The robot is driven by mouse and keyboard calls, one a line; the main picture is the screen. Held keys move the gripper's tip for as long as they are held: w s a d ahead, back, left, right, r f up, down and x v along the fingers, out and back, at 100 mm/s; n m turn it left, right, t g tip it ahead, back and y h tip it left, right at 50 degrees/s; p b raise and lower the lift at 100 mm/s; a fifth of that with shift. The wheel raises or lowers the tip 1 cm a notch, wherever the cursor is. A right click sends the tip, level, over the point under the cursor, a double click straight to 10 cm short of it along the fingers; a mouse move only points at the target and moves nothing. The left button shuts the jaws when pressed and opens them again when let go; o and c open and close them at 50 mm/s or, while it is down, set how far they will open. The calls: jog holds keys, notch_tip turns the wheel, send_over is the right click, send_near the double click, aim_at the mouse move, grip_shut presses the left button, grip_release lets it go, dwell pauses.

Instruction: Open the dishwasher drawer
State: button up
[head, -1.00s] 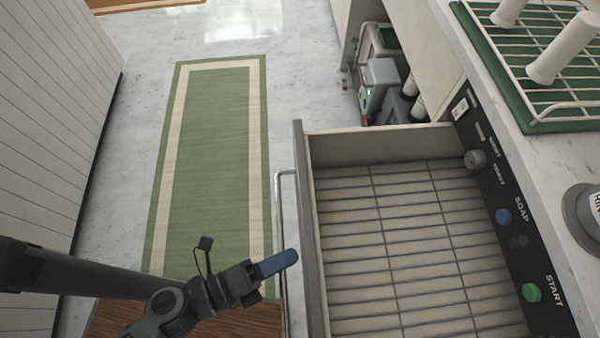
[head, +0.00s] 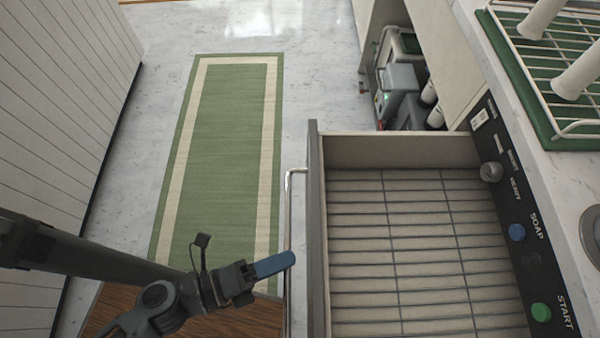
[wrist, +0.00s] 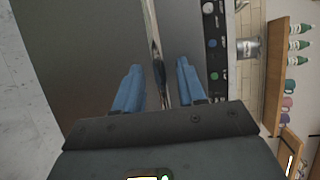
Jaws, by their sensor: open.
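The dishwasher drawer (head: 317,240) is pulled far out from the counter. Its empty slatted rack floor (head: 415,250) shows in the head view. A metal bar handle (head: 288,215) runs along its front. My gripper (head: 292,260) is at the handle, with one blue finger visible in the head view. In the wrist view my gripper (wrist: 158,85) has its two blue fingers apart, with the handle (wrist: 152,40) between them and a gap on each side. The dark drawer front (wrist: 85,50) lies beyond.
The control panel (head: 520,230) has a blue soap knob and a green start button. A green tray with a white rack (head: 550,75) stands on the counter. A green rug (head: 225,150) covers the aisle floor. A panelled wall (head: 60,90) bounds the left side.

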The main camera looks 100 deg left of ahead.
jog(key=v, duration=0.5)
jog(key=shift+s+d+r+b, duration=0.1)
jog(key=shift+s+d+b, duration=0.15)
jog(key=shift+s+b, duration=0.1)
